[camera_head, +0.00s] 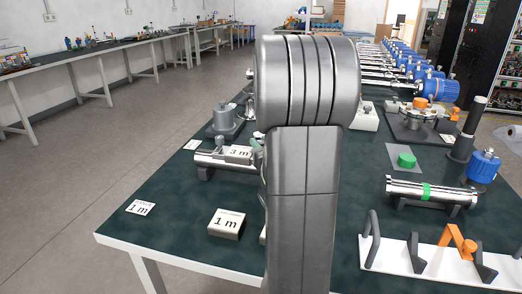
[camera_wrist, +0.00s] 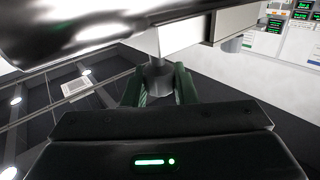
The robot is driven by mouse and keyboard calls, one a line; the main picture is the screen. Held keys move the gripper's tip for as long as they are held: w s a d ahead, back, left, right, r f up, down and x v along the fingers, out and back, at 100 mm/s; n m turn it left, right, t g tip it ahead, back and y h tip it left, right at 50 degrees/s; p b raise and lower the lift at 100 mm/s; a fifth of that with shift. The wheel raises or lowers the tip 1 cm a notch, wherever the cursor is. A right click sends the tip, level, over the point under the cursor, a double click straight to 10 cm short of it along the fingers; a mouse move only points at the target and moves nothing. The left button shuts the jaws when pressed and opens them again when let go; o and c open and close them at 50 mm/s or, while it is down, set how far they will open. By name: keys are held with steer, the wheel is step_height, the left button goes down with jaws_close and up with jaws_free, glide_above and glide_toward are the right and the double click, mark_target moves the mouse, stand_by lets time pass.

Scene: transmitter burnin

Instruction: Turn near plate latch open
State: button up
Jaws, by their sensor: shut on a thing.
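My gripper (camera_wrist: 158,92) shows in the wrist view with its two dark green fingers closed around a grey cylindrical knob (camera_wrist: 158,76). The knob sits at the end of a pale block (camera_wrist: 184,36), beside a shiny metal cylinder (camera_wrist: 70,30) that fills the upper left. I take the knob to be part of the near plate latch; its turn angle cannot be told. In the head view my arm hides the gripper and the latch. A metal tube assembly (camera_head: 207,159) with a "3 m" plate (camera_head: 239,152) shows left of the arm.
The dark green table (camera_head: 185,215) carries a "1 m" block (camera_head: 227,223) and a flat "1 m" card (camera_head: 140,207) at the left. Right of my arm are a tube with a green band (camera_head: 405,189), a green cap (camera_head: 406,160) and a white tool rack (camera_head: 430,262).

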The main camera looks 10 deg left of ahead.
steer(key=shift+a+m+t+h+b, duration=0.1)
steer(key=shift+m+t+h+b, duration=1.05)
steer(key=shift+h, duration=0.55)
steer(key=shift+r+m+t+h+p, duration=0.15)
steer(key=shift+m+t+h+p, duration=0.45)
steer(key=shift+m+h, duration=0.9)
steer(key=m+h+p, duration=0.2)
steer(key=h+p, duration=0.1)
steer(key=h, duration=0.1)
steer(key=m+h+p, duration=0.2)
steer(key=h+p, duration=0.1)
steer(key=h, duration=0.1)
steer(key=shift+r+p, duration=0.15)
steer(key=shift+p, duration=0.2)
steer(key=m+g+h+p, duration=0.2)
steer(key=m+h, duration=0.1)
steer(key=h, duration=0.1)
steer(key=m+g+h+p, duration=0.2)
steer(key=m+h+p, duration=0.1)
steer(key=h, duration=0.1)
steer(key=shift+f, duration=0.2)
steer(key=o, duration=1)
steer(key=shift+c, duration=0.2)
steer(key=v, duration=1.3)
steer(key=shift+s+a, duration=0.2)
steer(key=shift+a, duration=0.1)
